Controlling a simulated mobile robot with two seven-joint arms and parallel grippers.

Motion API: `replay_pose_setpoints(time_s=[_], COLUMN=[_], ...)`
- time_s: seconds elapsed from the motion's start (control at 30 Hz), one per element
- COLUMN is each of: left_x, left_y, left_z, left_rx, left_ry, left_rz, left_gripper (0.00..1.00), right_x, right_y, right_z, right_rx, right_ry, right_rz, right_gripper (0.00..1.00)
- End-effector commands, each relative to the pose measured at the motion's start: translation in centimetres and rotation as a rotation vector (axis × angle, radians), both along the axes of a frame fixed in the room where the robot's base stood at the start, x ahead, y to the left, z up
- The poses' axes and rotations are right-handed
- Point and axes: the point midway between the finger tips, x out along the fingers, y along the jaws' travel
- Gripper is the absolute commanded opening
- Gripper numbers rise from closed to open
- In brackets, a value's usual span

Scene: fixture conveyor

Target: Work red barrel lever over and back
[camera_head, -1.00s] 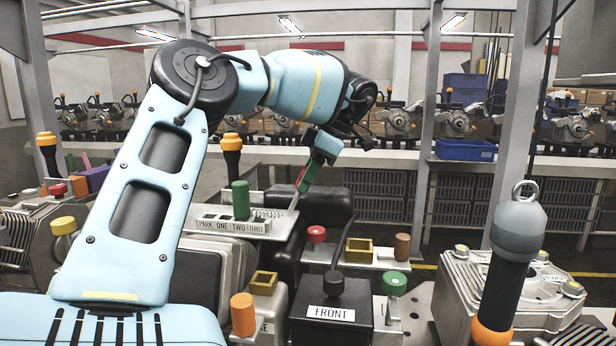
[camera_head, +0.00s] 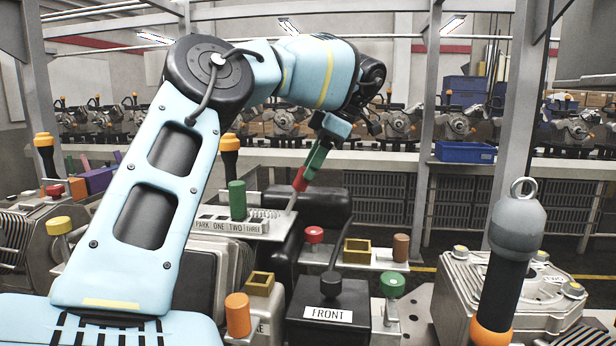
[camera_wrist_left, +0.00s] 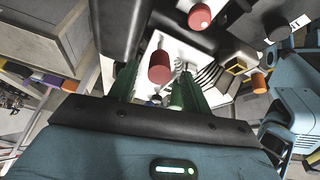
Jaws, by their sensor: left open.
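The red barrel lever (camera_head: 299,180) stands on a thin, tilted shaft behind the plate labelled PARK ONE TWO THREE. My left gripper (camera_head: 312,162) comes down on it from the upper right, its green fingers close to the barrel. In the left wrist view the red barrel (camera_wrist_left: 159,66) shows between the two green fingers (camera_wrist_left: 158,88) of the open gripper, with gaps on both sides. I cannot tell whether a finger touches it. My right gripper is not in view.
A green cylinder (camera_head: 237,200) stands on the labelled plate (camera_head: 228,226) left of the lever. A red knob (camera_head: 314,235), a yellow square cup (camera_head: 356,251) and a black FRONT lever (camera_head: 332,284) are nearer. A large black handle (camera_head: 505,270) stands at right.

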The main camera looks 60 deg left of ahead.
Motion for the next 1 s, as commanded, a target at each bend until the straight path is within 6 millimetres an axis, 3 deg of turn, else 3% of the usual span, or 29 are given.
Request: replay_pose_setpoints(time_s=[0.33, 1.0], left_x=[1.3, 1.5], left_y=[-1.1, -1.2], left_z=[3.5, 3.7], left_rx=[0.000, 0.000], left_ry=[-0.003, 0.000], left_rz=[-0.001, -0.001], left_gripper=[0.49, 0.49], right_x=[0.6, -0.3], right_y=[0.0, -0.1], right_z=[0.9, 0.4], right_rx=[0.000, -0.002], right_ry=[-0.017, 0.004], right_rz=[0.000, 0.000], right_gripper=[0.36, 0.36])
